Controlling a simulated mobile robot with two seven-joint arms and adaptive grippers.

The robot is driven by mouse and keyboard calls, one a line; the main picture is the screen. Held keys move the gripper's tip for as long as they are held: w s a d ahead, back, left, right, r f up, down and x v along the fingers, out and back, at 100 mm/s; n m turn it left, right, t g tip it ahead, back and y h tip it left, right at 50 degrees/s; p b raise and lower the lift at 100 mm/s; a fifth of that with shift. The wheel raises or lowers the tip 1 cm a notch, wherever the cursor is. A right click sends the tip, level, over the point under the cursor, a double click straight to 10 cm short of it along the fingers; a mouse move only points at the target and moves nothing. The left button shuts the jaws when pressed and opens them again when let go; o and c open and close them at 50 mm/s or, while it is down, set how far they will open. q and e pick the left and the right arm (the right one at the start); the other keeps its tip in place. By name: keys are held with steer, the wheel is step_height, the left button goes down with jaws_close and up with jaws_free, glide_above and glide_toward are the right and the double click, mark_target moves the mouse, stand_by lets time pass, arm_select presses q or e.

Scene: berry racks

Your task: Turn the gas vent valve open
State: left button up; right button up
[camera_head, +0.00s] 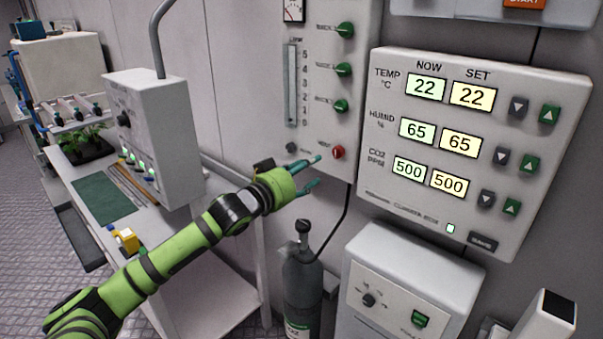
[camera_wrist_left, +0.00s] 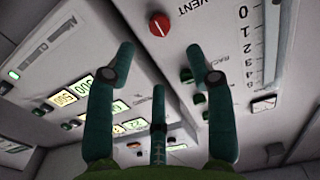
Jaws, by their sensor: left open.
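The gas vent valve is a red round knob (camera_head: 338,152) low on a light grey gas panel (camera_head: 312,125). In the left wrist view the red knob (camera_wrist_left: 159,24) is at the top, beside the word VENT. A pale mark shows on its face. My left gripper (camera_head: 316,172) is open and empty, just left of and below the knob in the head view. Its teal fingers (camera_wrist_left: 165,62) are spread, with the knob beyond their tips and apart from them. My right gripper is in neither view.
Several green knobs (camera_head: 343,69) and a flow gauge (camera_head: 291,85) sit above the valve. A climate panel (camera_head: 470,215) is close on the right. A gas cylinder (camera_head: 302,275) stands below my gripper. A white bench (camera_head: 225,295) is at the left.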

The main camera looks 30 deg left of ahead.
arm_select(q)
steer(key=shift+s+a, duration=0.1)
steer(key=shift+s, duration=0.8)
